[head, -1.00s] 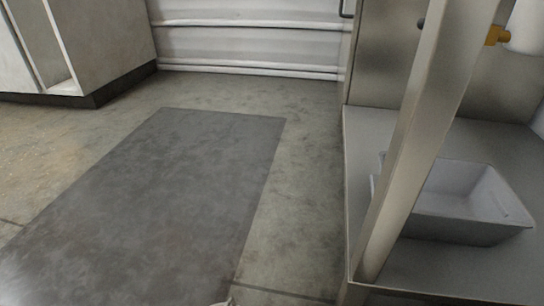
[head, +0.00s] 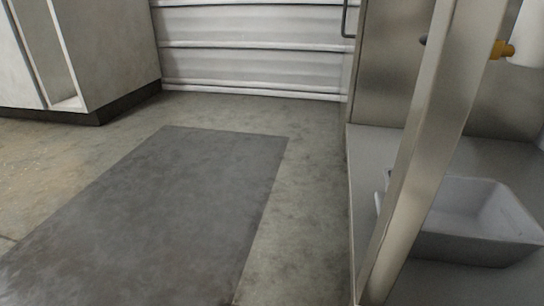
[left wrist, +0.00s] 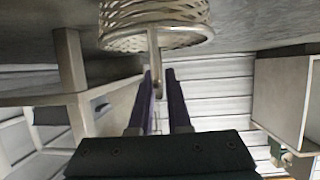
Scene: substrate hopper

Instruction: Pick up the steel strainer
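In the left wrist view, a round woven, pale metallic basket, apparently the steel strainer (left wrist: 150,16), shows at the top edge, partly cut off by the frame. A short straight handle runs from its rim toward my left gripper (left wrist: 160,74). The handle's end lies between the two dark fingers, closer to one of them. A gap shows on the other side, so the fingers look open around the handle. I cannot tell what supports the strainer. The strainer and both grippers are out of the head view.
In the head view, a dark mat (head: 160,210) lies on open floor. A steel post (head: 415,150) stands before a steel counter (head: 362,170) with a grey tray (head: 480,240). A pale cabinet (head: 110,50) stands at left, a white slatted shutter (head: 250,50) behind.

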